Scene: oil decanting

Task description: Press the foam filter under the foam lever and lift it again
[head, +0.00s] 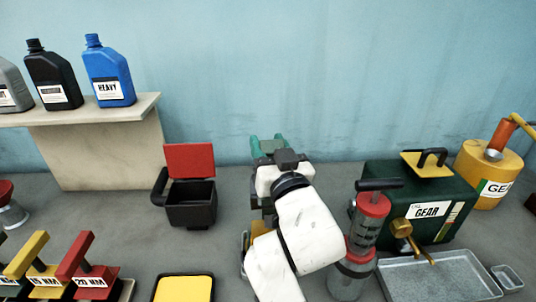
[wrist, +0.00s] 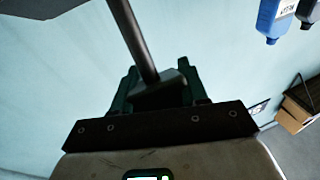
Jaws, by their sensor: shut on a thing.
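My gripper (head: 268,146) points toward the wall, its two green fingers just showing beyond my white wrist. In the wrist view, the fingers (wrist: 158,88) close on the dark block at the end of a dark rod, which I take to be the foam lever (wrist: 133,38). The rod runs to the upper left of that view, toward a grey plate cut off by the frame edge. In the head view my arm hides the lever. Some of the stand below shows as an orange-yellow part (head: 262,228) beside my arm. I cannot make out the foam filter.
A black bin with a red lid (head: 190,203) is left. Bare counter lies between bin and arm.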

